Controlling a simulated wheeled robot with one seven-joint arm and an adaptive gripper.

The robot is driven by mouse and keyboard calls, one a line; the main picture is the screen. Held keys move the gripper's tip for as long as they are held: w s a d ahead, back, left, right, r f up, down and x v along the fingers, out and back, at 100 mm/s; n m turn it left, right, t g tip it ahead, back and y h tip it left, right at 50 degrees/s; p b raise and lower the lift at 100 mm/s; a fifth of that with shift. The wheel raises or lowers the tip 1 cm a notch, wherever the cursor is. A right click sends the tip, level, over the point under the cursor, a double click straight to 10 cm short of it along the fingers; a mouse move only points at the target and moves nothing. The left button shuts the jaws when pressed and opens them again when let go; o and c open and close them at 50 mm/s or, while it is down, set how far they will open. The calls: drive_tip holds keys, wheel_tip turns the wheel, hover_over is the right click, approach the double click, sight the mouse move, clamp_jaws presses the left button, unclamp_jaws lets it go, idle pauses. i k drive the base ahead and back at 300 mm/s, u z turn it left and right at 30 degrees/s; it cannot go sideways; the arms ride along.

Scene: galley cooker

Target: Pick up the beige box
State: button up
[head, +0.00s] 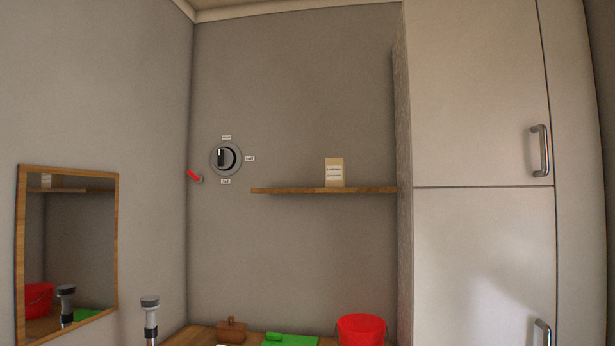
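The beige box (334,172) stands upright on a wooden wall shelf (290,190), right of the shelf's middle. It has a pale label with dark lines on its front. Nothing blocks my view of it. Its reflection shows faintly in the mirror on the left. My gripper is not in view.
Below the shelf are a red bucket (361,330), a green item (290,340) and a brown wooden item (232,330) on a wooden surface. A grey-and-black upright cylinder (150,318) is at lower left. A tall cabinet (480,100) stands close right of the shelf. A dial (226,158) and red lever (194,175) are left.

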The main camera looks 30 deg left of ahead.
sight(334, 167)
drive_tip(key=u, duration=0.75)
drive_tip(key=i, duration=0.85)
drive_tip(key=u, duration=0.95)
